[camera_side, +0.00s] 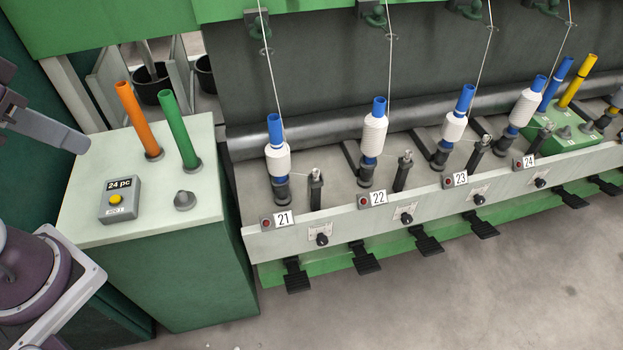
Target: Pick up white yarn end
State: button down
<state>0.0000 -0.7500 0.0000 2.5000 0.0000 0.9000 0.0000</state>
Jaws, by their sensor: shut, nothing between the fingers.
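White yarn (272,75) runs down from a guide at the top to the white-wound blue bobbin at station 21 (277,160). Similar white yarns run to the bobbins at station 22 (373,135), station 23 (454,127) and station 24 (523,107). A thin thread seems to reach from the station 21 bobbin toward the black post (316,188) beside it. I cannot make out a loose yarn end. My gripper's fingers are not visible; only grey and purple parts of my arm show at the left edge.
A green cabinet (100,228) with a pale top carries an orange tube (137,118), a green tube (179,130) and a grey button box (119,200). A green box (567,138) at the right holds blue and yellow tubes. Black pedals (364,258) stick out along the front. The floor (450,300) is clear.

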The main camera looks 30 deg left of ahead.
dwell(0.4)
jog(key=c, duration=1.3)
grip_release()
